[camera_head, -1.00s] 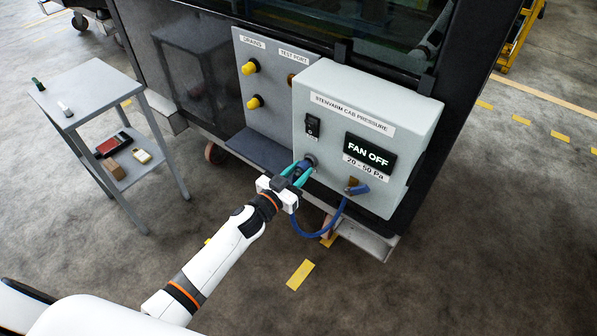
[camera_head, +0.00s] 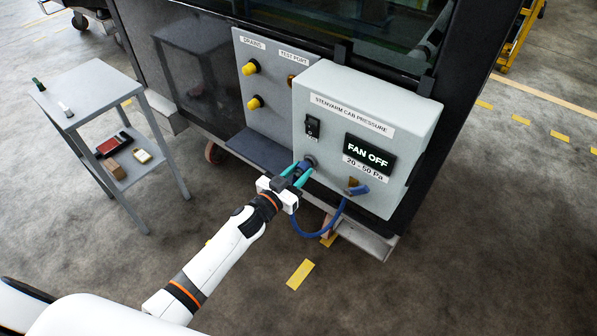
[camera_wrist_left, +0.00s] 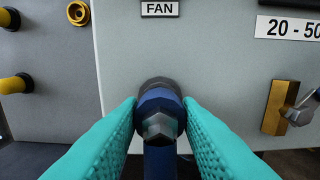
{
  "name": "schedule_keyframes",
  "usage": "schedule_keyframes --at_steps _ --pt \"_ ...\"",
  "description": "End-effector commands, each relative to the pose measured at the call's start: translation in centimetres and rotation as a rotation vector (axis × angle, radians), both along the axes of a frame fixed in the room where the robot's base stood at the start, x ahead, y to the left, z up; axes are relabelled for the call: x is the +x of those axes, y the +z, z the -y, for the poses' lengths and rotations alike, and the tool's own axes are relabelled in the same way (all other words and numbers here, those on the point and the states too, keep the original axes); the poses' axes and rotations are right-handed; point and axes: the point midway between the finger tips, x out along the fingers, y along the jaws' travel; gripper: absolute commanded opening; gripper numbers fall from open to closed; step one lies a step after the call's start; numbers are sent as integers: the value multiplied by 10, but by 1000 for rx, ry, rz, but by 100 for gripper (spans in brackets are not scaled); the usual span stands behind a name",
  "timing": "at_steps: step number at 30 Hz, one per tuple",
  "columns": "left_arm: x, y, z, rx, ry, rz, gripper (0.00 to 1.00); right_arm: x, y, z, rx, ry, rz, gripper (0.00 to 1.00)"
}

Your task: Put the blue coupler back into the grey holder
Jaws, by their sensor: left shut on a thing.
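The blue coupler (camera_head: 303,167) is between the teal fingers of my left gripper (camera_head: 296,175), at the lower left of the grey pressure box. In the left wrist view, the blue coupler (camera_wrist_left: 160,103) has a metal hexagonal end toward the camera and lies between both fingertips (camera_wrist_left: 161,117). A dark grey round holder (camera_wrist_left: 158,84) shows directly behind it, on the box face under the FAN label; it also shows in the head view (camera_head: 311,159). The coupler lines up with it and covers most of it. I cannot tell how deep it sits. My right gripper is out of view.
A blue hose (camera_head: 320,235) loops below the box to a fitting beside a brass block (camera_head: 353,183). The display (camera_head: 369,155) reads FAN OFF, with a black switch (camera_head: 312,126) at its left. Yellow-capped ports (camera_head: 254,103) are on the left panel. A grey trolley (camera_head: 85,88) stands left.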

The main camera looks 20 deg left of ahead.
Motion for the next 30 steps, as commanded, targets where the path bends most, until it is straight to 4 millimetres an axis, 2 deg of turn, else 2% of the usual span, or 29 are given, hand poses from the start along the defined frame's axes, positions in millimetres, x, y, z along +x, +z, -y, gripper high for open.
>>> schedule_keyframes --at_steps 23,24,28,30 --pt "10 0 4 -1 0 1 0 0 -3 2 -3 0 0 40" --pt "10 0 4 -1 0 1 32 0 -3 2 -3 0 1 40" --pt "10 0 4 -1 0 1 54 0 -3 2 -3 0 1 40" --pt "10 0 4 -1 0 1 56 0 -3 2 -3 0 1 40"
